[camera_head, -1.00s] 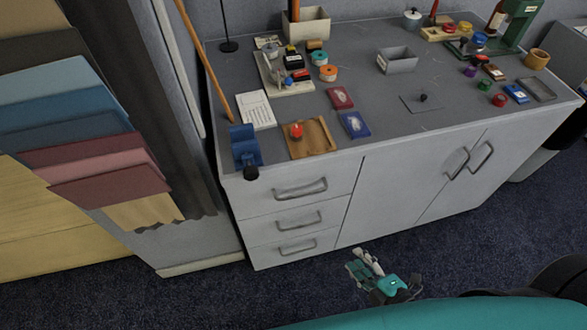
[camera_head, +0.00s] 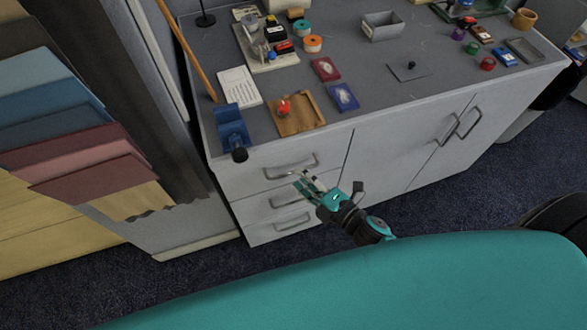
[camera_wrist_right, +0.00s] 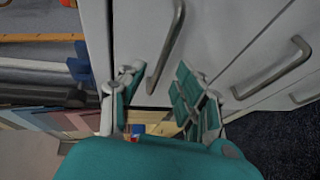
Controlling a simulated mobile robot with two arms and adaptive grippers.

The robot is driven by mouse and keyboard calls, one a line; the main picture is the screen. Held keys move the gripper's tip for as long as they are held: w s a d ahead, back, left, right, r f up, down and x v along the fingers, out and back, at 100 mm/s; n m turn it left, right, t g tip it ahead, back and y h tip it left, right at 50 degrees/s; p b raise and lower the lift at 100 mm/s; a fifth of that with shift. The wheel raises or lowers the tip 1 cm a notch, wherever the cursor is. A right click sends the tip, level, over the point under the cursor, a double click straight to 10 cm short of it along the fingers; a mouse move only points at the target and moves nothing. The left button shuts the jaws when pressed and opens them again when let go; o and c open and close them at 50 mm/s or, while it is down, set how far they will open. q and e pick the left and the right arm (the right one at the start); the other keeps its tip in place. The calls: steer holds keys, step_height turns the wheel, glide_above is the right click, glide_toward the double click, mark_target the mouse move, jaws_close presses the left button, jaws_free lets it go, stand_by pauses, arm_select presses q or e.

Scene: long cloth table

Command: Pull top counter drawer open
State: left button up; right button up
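The top counter drawer (camera_head: 250,182) is the uppermost of three white drawers at the counter's left end. Its front looks flush with the cabinet. Its grey bar handle (camera_head: 290,168) also shows in the right wrist view (camera_wrist_right: 170,42). My right gripper (camera_head: 304,180) is just in front of this handle, near its right end in the head view. In the right wrist view my right gripper (camera_wrist_right: 158,72) has its fingers spread, with the handle showing between them. I see no grip on it; contact cannot be told. My left gripper is not in view.
The second drawer's handle (camera_head: 287,201) and the lowest drawer's handle (camera_head: 291,222) lie just below. A blue vise (camera_head: 231,128) overhangs the counter's front edge above the drawers. Cabinet doors (camera_head: 410,145) are to the right. Dark carpet (camera_head: 400,208) in front is clear.

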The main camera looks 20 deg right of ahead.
mark_target(293, 172)
steer(key=shift+x, duration=2.1)
jaws_close()
